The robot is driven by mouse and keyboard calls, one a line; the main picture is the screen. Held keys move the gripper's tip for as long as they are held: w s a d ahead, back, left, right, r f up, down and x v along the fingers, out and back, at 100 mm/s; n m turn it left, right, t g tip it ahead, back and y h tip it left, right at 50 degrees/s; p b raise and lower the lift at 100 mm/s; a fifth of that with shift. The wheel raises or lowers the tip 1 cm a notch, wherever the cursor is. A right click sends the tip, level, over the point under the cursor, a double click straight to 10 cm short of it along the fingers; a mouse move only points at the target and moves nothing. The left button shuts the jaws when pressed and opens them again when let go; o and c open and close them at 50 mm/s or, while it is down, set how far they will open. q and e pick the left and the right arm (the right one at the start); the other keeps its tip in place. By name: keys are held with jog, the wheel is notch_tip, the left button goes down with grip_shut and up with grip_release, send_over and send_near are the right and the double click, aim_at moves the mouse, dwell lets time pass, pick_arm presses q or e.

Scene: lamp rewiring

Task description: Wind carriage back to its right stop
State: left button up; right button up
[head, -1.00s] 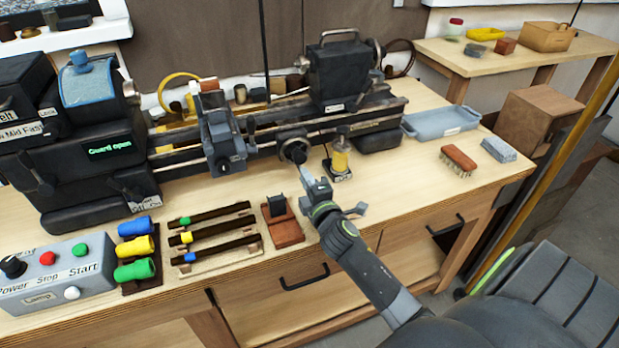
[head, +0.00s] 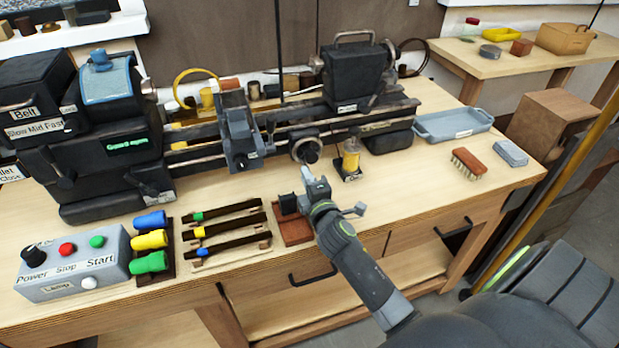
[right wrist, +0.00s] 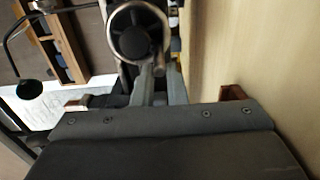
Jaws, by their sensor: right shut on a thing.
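The lathe carriage (head: 240,140) sits on the bed rails, left of the tailstock (head: 352,78). Its round handwheel (head: 306,149) with a dark hub is at the front of the lathe, right of the carriage block. In the right wrist view the handwheel (right wrist: 138,32) is large at the top. My right gripper (head: 309,174) reaches up to the wheel's lower edge. Its fingers (right wrist: 158,82) are shut on a small handle at the wheel's rim, mostly hidden between them. My left gripper is not in view.
A small yellow oiler (head: 350,158) stands close right of the handwheel. A red-brown block (head: 294,230) lies just left of my right gripper. A tool rack (head: 228,235) and grey control box (head: 72,262) are further left. A brush (head: 468,163) and blue tray (head: 453,123) are right.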

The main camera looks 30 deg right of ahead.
jog(key=shift+w+a+r+p, duration=0.1)
jog(key=shift+r+p, duration=0.15)
jog(key=shift+r, duration=0.35)
jog(key=shift+w+a+r+p, duration=0.1)
jog(key=shift+r+p, duration=0.1)
jog(key=shift+r, duration=0.35)
jog(key=shift+s+d+r+p, duration=0.25)
jog(key=shift+s+r+p, duration=0.3)
jog(key=shift+p, duration=0.25)
jog(key=shift+d+r+p, duration=0.25)
jog(key=shift+r+p, duration=0.7)
jog(key=shift+r, duration=0.15)
jog(key=shift+w+d+r+t+p, duration=0.1)
jog(key=shift+d+r+t+p, duration=0.2)
jog(key=shift+d+r, duration=0.15)
jog(key=shift+o, duration=0.2)
jog(key=shift+w+d+r, duration=0.1)
jog(key=shift+d, duration=0.2)
jog(key=shift+o, duration=0.3)
jog(key=shift+d, duration=0.1)
jog(key=o, duration=0.4)
jog(key=shift+o, duration=0.6)
jog(key=shift+d, duration=0.1)
